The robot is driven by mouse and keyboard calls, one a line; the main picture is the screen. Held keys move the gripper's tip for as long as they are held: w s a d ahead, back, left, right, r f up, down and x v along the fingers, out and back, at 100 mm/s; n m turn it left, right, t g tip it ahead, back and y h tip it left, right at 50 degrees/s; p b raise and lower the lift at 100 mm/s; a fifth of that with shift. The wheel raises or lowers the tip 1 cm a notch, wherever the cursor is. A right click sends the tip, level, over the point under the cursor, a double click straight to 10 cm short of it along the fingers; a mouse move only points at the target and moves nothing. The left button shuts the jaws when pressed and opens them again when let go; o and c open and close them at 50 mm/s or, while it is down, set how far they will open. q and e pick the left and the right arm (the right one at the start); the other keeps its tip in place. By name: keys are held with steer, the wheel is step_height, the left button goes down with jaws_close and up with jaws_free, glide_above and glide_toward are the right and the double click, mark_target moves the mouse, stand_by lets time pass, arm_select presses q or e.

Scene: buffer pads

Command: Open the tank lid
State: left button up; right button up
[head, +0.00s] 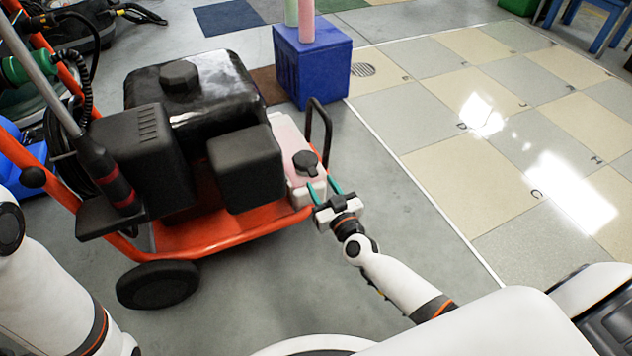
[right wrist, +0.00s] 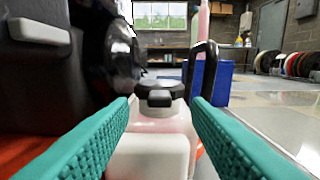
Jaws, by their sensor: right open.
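A translucent pinkish-white tank (head: 290,142) sits at the right end of an orange wheeled machine (head: 215,238). Its black lid (head: 306,162) is on top; the right wrist view shows the lid (right wrist: 159,95) upright on the tank neck, ahead of the fingertips and between their lines. My right gripper (head: 325,188) is open with teal fingers, just in front of the tank, below the lid, and holds nothing. In the right wrist view the tank body (right wrist: 150,150) lies between the open fingers (right wrist: 160,110). My left gripper is not in view; only my left arm shows.
A black handle bar (head: 328,125) rises beside the lid on the right. A larger black tank (head: 215,85) with its own black cap (head: 179,76) and black boxes (head: 245,168) crowd the left. A blue bin (head: 315,70) stands behind. Floor to the right is clear.

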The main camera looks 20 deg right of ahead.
mark_target(315, 175)
steer(key=shift+w+a+b, duration=0.1)
steer(key=shift+w+b, duration=0.4)
steer(key=shift+w, duration=1.45)
jaws_close()
